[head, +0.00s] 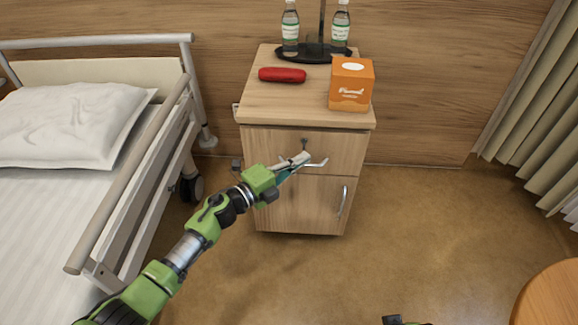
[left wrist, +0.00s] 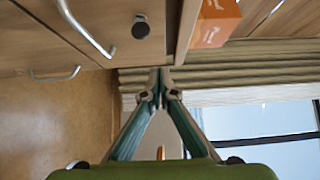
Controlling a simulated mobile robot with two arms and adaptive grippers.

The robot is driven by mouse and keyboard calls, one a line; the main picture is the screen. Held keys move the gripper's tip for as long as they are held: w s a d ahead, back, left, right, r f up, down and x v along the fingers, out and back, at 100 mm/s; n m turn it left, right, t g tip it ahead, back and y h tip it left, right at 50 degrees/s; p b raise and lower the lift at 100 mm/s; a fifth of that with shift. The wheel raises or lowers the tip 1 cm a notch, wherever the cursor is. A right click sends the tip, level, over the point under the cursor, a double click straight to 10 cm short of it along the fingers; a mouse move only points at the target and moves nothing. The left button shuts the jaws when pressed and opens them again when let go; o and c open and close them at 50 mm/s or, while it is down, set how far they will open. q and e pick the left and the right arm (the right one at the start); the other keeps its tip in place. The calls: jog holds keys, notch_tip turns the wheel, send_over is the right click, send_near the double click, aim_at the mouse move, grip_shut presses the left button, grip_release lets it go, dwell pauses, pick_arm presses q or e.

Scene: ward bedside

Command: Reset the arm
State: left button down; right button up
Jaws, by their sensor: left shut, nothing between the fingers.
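My left arm reaches in from the lower left in the head view. Its left gripper (head: 298,163) is in front of the upper drawer (head: 340,148) of the bedside cabinet, near the drawer handle (head: 316,164). In the left wrist view the two fingers of the left gripper (left wrist: 161,78) meet at their tips, with nothing between them. A cabinet handle (left wrist: 85,28) and a dark round knob (left wrist: 141,28) show beyond the fingers. Whether the gripper touches the handle cannot be told. A small dark piece at the bottom edge of the head view may be part of my right arm.
On the cabinet top (head: 262,100) are a red case (head: 282,75), an orange box (head: 351,85) and a black tray (head: 313,58) with two bottles (head: 290,28). A railed bed (head: 130,190) stands left. A round table (head: 550,298) is lower right. Floor right of the cabinet is clear.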

pick_arm(q)
jog(key=shift+v, duration=2.2)
pick_arm(e)
jog(key=shift+s+f, duration=0.1)
jog(key=shift+f, duration=1.1)
